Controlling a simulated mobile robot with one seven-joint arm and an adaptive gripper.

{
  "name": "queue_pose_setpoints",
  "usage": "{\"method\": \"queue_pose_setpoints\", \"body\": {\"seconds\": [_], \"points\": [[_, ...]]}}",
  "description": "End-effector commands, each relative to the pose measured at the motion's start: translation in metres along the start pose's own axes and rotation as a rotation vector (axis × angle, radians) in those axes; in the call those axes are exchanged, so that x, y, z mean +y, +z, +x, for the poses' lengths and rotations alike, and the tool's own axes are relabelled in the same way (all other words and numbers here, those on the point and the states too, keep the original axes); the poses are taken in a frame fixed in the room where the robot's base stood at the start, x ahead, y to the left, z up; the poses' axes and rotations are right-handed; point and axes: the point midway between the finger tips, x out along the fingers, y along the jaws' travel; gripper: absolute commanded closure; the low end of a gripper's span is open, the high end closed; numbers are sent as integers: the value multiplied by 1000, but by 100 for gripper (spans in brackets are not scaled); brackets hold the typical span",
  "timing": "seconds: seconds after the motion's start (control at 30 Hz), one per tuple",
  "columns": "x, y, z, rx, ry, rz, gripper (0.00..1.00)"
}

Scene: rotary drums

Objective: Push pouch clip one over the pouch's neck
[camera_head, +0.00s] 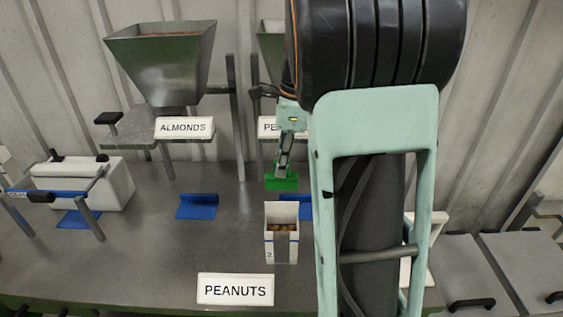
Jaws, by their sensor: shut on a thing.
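My gripper (284,160) points down at the middle of the bench, behind the white pouch as seen here. It is shut on a flat green piece, which looks like the pouch clip (282,182). The fingertips are small in this view. No number shows on the clip.
A blue bracket (197,207) lies left of the container, and another (306,206) is partly hidden behind my arm. An almonds hopper (162,55) stands at the back. A white machine (88,184) with blue bars is at left. A PEANUTS sign (235,290) is in front.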

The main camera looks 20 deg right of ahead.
Motion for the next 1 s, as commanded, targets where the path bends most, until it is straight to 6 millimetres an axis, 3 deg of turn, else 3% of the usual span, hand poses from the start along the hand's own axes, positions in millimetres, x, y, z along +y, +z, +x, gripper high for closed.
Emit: {"method": "queue_pose_setpoints", "body": {"seconds": [1.0], "points": [[0,-8,52,-1,1,1,100]]}}
